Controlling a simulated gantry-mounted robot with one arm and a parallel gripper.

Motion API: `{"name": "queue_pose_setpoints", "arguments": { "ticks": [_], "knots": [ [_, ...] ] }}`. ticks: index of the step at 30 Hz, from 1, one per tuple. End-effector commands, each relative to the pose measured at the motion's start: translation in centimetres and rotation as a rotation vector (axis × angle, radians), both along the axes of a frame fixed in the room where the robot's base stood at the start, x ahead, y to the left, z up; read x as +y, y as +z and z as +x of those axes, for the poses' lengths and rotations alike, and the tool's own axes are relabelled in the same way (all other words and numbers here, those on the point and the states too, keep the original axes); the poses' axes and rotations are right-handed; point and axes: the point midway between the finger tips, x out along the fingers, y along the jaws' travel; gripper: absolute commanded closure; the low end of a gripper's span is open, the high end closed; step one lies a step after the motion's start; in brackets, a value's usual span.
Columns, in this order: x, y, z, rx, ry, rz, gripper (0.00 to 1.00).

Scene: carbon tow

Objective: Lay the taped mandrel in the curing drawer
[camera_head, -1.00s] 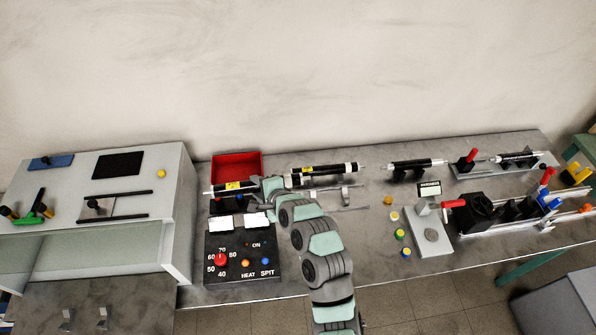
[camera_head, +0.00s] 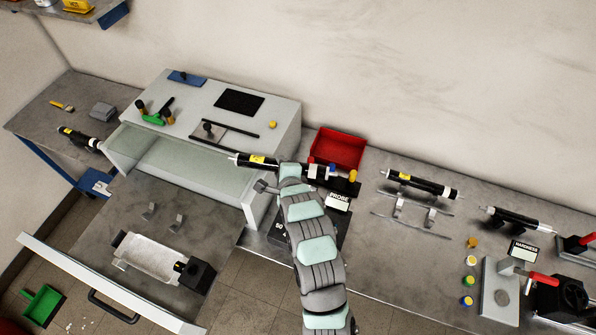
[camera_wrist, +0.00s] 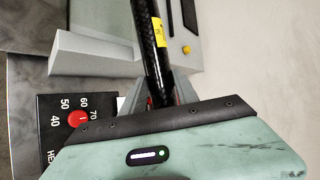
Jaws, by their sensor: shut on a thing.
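My gripper (camera_head: 290,170) is shut on a black mandrel (camera_head: 243,158) with a yellow label. The mandrel lies roughly level, its left end in front of the cabinet's right part in the picture. In the wrist view the mandrel (camera_wrist: 148,50) runs up from between my fingers (camera_wrist: 165,95); its gripped part is partly hidden. The curing drawer (camera_head: 110,192) stands pulled out at lower left. Two small upright brackets, a left one (camera_head: 150,211) and a right one (camera_head: 178,224), stand on its floor, with nothing lying across them.
A pale slab with a black block (camera_head: 200,275) occupies the drawer's front right. The grey cabinet (camera_head: 275,110) stands behind it. A red bin (camera_head: 338,148) is right of the cabinet. Other black mandrels lie on the bench (camera_head: 420,185) and on the left table (camera_head: 78,138).

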Motion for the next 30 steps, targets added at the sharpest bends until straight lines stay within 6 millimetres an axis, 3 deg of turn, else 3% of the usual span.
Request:
{"name": "queue_pose_setpoints", "arguments": {
  "ticks": [8, 21, 30],
  "knots": [
    [7.1, -0.1, 3.1, -0.001, 0.140, 0.002, 1.00],
    [23.9, 0.3, 6.8, -0.003, 0.390, 0.002, 1.00],
    [36.5, 0.5, 6.4, 0.002, 0.511, 0.002, 1.00]
  ]
}}
